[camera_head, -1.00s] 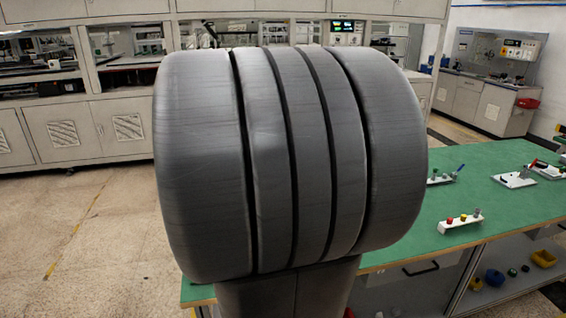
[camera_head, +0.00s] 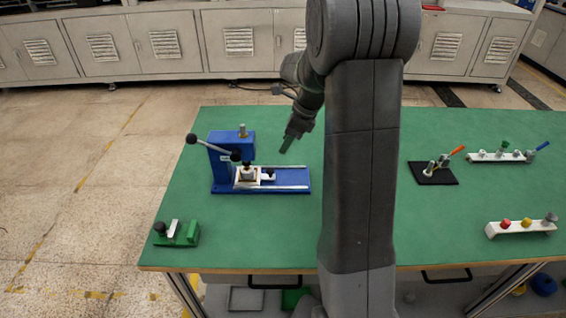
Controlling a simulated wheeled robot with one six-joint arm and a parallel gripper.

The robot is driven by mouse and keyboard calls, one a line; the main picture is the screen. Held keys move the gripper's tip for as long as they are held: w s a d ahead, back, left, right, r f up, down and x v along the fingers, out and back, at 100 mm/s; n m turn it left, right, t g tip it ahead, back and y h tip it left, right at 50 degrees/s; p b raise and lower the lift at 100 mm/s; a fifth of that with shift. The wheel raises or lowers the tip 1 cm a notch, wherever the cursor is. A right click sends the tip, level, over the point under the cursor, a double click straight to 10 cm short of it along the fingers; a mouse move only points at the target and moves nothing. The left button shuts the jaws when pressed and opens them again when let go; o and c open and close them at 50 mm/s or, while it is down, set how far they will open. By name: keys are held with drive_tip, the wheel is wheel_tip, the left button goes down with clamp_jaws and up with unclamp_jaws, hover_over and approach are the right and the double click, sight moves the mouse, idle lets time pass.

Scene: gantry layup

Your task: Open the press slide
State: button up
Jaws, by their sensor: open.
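The press (camera_head: 232,154) is a blue frame with a long blue base on the left part of the green table. A lever with black knobs (camera_head: 191,139) slants across its top. The press slide (camera_head: 247,180) is a pale block with a black knob, sitting on the base beside the blue upright, at the left end of the metal rails (camera_head: 285,187). My gripper (camera_head: 287,146) hangs above the table, to the right of and behind the press, apart from it. It is small in view and its jaws are open, with nothing seen between them.
My arm covers the table's middle. A green fixture (camera_head: 177,233) stands at the front left. On the right are a black pad with an orange-handled tool (camera_head: 434,172), a white rack (camera_head: 499,156) and a white block with coloured knobs (camera_head: 521,227). Green table (camera_head: 255,235) is clear in front of the press.

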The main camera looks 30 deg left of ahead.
sight(271, 170)
drive_tip(key=x, duration=1.2)
drive_tip(key=shift+d, duration=0.15)
clamp_jaws()
